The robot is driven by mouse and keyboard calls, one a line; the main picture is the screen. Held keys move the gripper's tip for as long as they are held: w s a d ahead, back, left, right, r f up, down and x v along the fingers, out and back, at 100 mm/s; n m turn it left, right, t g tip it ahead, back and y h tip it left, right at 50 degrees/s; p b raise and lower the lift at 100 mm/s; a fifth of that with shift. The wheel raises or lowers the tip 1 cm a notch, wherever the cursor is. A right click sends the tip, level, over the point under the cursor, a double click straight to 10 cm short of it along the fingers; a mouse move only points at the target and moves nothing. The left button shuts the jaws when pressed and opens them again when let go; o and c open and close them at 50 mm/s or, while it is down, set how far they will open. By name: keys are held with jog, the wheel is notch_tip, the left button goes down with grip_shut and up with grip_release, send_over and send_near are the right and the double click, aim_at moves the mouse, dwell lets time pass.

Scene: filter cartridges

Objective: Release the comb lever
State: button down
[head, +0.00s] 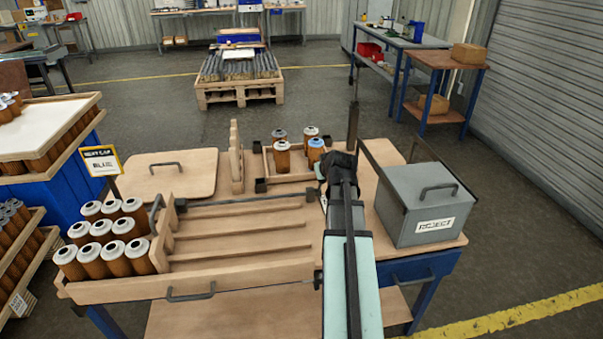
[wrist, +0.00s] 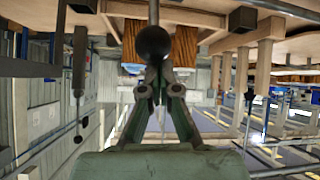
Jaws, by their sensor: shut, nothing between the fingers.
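In the wrist view a black ball knob (wrist: 153,43) on a thin dark rod, which looks like the comb lever's end, is right in front of my gripper (wrist: 154,75). The fingers are shut with nothing between them. The knob overlaps the fingertips, and I cannot tell whether they touch. In the head view my gripper (head: 338,168) is at the right end of the slatted wooden rack (head: 240,272), by the cartridges at the back. The arm and gripper hide the lever there. A dark rod (head: 245,204) runs across the rack's back.
Several brown cartridges (head: 126,228) stand at the rack's left end. More, one blue-topped (head: 316,145), stand in a small wooden tray (head: 290,178) behind. A grey reject box (head: 425,215) stands close right of my arm. A wooden lid (head: 168,180) lies at the back left.

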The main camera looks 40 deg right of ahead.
aim_at(320, 182)
jog(key=shift+s+a+f+b, duration=0.2)
jog(key=shift+s+a+f, duration=0.15)
jog(key=shift+s+f, duration=0.25)
jog(key=shift+s+a+f+b, duration=0.2)
jog(key=shift+s+a+f, duration=0.15)
jog(key=shift+s, duration=0.35)
jog(key=shift+s+f, duration=0.1)
jog(key=w+r+p, duration=0.1)
jog(key=r, duration=0.1)
jog(key=w+d+r, duration=0.1)
jog(key=w+r, duration=0.1)
jog(key=shift+w+d+r+p, duration=0.1)
jog(key=shift+w+r+p, duration=0.2)
jog(key=shift+p, duration=0.1)
jog(key=s+a+r+b, duration=0.1)
jog(key=s+a+r, duration=0.2)
jog(key=s, duration=0.5)
jog(key=shift+s+a, duration=0.2)
jog(key=shift+a, duration=0.35)
jog(key=shift+r, duration=0.1)
